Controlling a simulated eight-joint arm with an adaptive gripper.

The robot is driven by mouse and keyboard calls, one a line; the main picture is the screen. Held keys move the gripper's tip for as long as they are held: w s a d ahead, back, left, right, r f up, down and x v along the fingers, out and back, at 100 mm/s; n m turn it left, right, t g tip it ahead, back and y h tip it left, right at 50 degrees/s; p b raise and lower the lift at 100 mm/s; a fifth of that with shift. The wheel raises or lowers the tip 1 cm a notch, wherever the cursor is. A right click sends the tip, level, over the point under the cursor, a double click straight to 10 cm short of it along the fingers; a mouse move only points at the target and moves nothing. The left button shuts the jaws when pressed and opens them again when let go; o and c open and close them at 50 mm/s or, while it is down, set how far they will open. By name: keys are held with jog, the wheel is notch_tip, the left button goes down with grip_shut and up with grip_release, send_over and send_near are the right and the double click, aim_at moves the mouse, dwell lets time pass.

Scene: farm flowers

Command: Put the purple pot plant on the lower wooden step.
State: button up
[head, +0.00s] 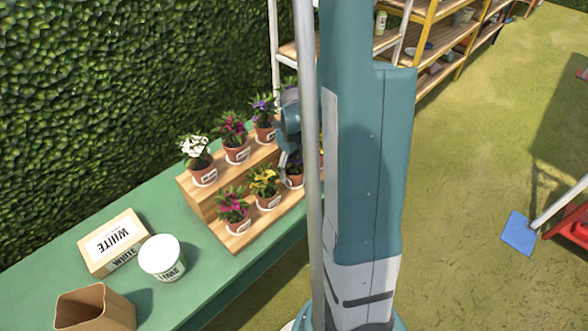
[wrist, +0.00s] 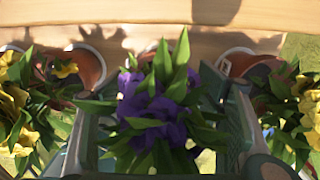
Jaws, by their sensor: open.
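The purple pot plant (head: 294,180) stands in a terracotta pot on the lower wooden step (head: 240,240), right of the yellow-flowered plant. Its far side is partly hidden by my arm in the head view. My gripper (head: 289,160) is right at this plant. In the wrist view the purple flowers and green leaves (wrist: 155,105) fill the space between the two open fingers (wrist: 160,130), one on each side. The leaves hide most of the pot, and I cannot tell whether the fingers touch it. Another purple-flowered plant (head: 263,107) stands on the upper step.
Yellow (head: 264,181) and magenta (head: 232,206) plants stand left on the lower step. White (head: 197,150) and red (head: 233,130) ones stand on the upper step. Close neighbours flank the gripper. A white box (head: 113,243), lime tub (head: 162,258) and brown box (head: 94,309) sit on the green table.

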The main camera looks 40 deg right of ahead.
aim_at(292, 173)
jog(key=shift+r+p, duration=0.9)
jog(key=shift+r, duration=4.9)
jog(key=a+r+n+t+h, duration=0.1)
jog(key=a+r+n+t, duration=0.1)
jog(key=a+r+n, duration=0.55)
jog(key=a+r+n+t, duration=0.1)
jog(key=a+r+n, duration=0.4)
jog(key=a+n, duration=0.5)
jog(key=s+a+r+n+t, duration=0.2)
jog(key=s+a+r+n, duration=0.1)
jog(key=a+n, duration=0.4)
jog(key=s+a+r+n+t+y, duration=0.1)
jog(key=s+a+r+n+t, duration=0.1)
jog(key=a+n, duration=0.6)
jog(key=shift+s+a+r+n, duration=0.25)
jog(key=shift+s+r+n, duration=0.35)
jog(key=shift+s+n, duration=0.95)
jog(key=shift+w+f, duration=0.15)
jog(key=shift+w, duration=0.05)
